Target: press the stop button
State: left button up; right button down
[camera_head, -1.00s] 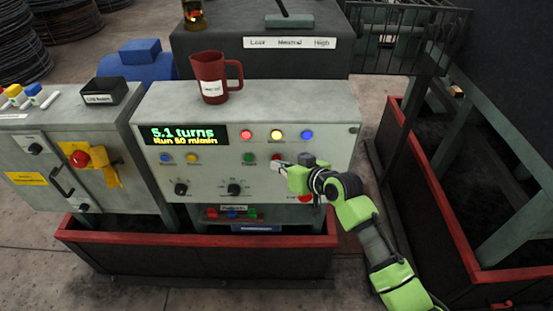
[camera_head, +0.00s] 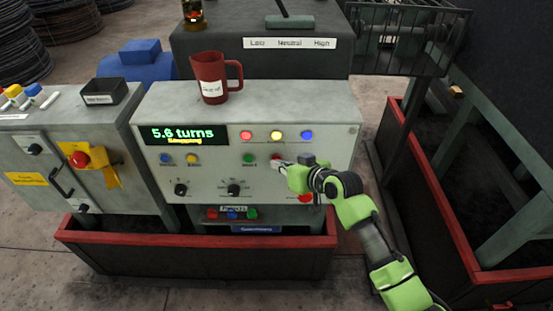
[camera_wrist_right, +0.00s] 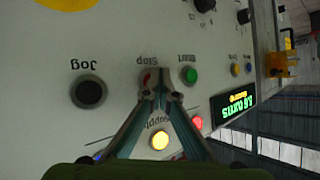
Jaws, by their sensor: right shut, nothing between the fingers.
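The control panel (camera_head: 210,170) faces me with its display (camera_head: 180,134), which reads 5.6 turns above a blurred yellow line. The red stop button (camera_wrist_right: 148,78), labelled Stop, shows in the right wrist view, partly hidden by my fingertips. In the head view only a sliver of red shows behind the fingers. My right gripper (camera_head: 281,164) is shut and empty, its tips at the stop button and seemingly touching it; it also shows in the wrist view (camera_wrist_right: 158,96). The green Start button (camera_wrist_right: 190,76) and the black Jog button (camera_wrist_right: 89,92) flank it. My left gripper is out of view.
Red, yellow and blue lamps (camera_head: 277,135) sit above the buttons. A red mug (camera_head: 208,77) stands on the panel's top. A red emergency knob (camera_head: 79,159) is on the left cabinet. A red-rimmed trough (camera_head: 190,238) runs below, with padlocks (camera_head: 232,215) above it.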

jog(key=shift+s+p, duration=0.55)
jog(key=shift+s, duration=0.2)
jog(key=s+p, duration=0.3)
jog(key=s, duration=0.2)
jog(key=shift+p, duration=0.3)
dwell(0.4)
